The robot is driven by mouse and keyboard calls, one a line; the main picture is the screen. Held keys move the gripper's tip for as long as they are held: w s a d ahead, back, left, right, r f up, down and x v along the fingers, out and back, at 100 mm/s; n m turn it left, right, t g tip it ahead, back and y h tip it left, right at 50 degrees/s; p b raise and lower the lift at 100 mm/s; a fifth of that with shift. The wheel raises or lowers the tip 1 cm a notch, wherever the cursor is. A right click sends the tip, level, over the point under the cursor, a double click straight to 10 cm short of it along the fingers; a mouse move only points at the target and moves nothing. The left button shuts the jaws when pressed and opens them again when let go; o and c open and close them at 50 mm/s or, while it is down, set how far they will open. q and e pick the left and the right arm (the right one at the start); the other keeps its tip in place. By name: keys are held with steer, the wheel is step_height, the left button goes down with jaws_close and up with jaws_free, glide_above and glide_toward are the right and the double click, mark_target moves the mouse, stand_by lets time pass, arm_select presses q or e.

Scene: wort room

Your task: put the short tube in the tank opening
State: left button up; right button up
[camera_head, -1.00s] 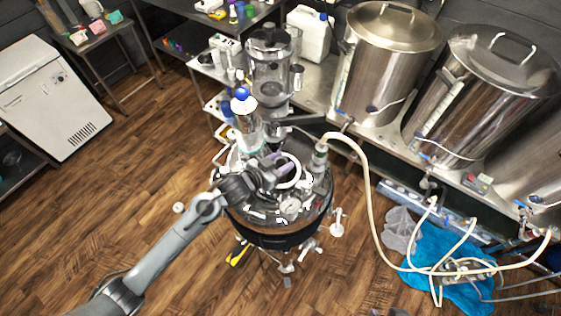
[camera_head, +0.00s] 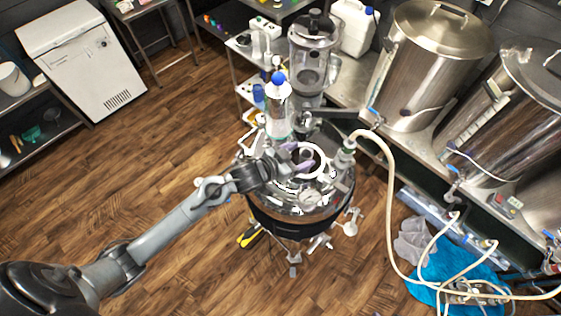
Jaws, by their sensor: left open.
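The tank (camera_head: 300,222) is a round, dark-sided vessel with a shiny metal lid, standing on the floor at the middle of the view. A pale ring (camera_head: 318,163) on the lid seems to surround the opening; its inside is partly hidden. My left gripper (camera_head: 296,159) is open above the lid, beside the ring, with purplish finger pads. I see nothing between the fingers. I cannot pick out the short tube for sure among the fittings on the lid. My right gripper is not in view.
A clear cylinder with a blue cap (camera_head: 278,108) rises behind my left gripper. A cream hose (camera_head: 391,200) runs from a lid fitting (camera_head: 345,154) down to a blue cloth (camera_head: 455,268). Steel kettles (camera_head: 428,65) stand at the right. The floor at the left is clear.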

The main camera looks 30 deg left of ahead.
arm_select(q)
steer(key=v, duration=0.8)
steer(key=s+f+n+g+y, duration=0.1)
steer(key=s+f+g+y, duration=0.1)
steer(key=s, duration=0.8)
steer(key=s+f+n+g+y, duration=0.1)
steer(key=s+f+g, duration=0.4)
steer(key=s, duration=0.5)
steer(key=shift+s+a+g+y, duration=0.15)
steer(key=shift+a+g+y, duration=0.35)
steer(key=shift+g+y, duration=0.45)
step_height(320, 180, up, 9)
steer(key=p, duration=0.8)
steer(key=shift+f, duration=0.2)
